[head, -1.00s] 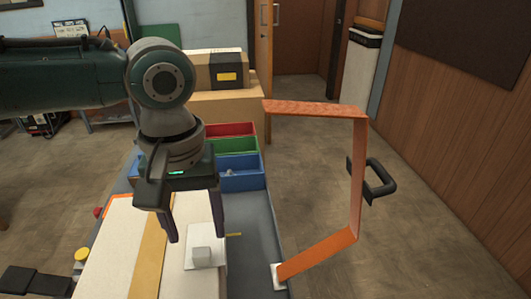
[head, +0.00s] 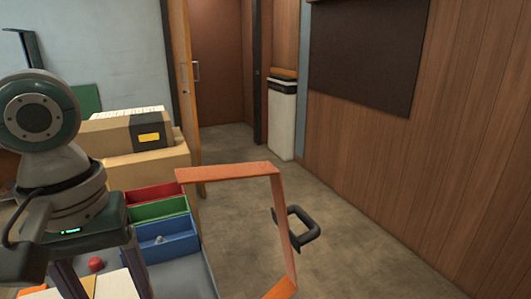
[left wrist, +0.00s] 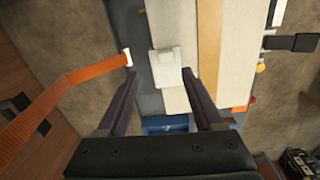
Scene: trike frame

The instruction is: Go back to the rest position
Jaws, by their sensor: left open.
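My left gripper (head: 103,288) is at the lower left of the head view, its two dark fingers apart and cut off by the bottom edge. In the left wrist view my left gripper (left wrist: 158,72) is open and empty, pointing down at a pale board. A small white plate with a block (left wrist: 166,66) lies on the board between and beyond the fingertips; I cannot tell the height gap. My right gripper is not in view.
A red round thing (head: 96,265) shows between the fingers. Floor right of the frame is clear.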

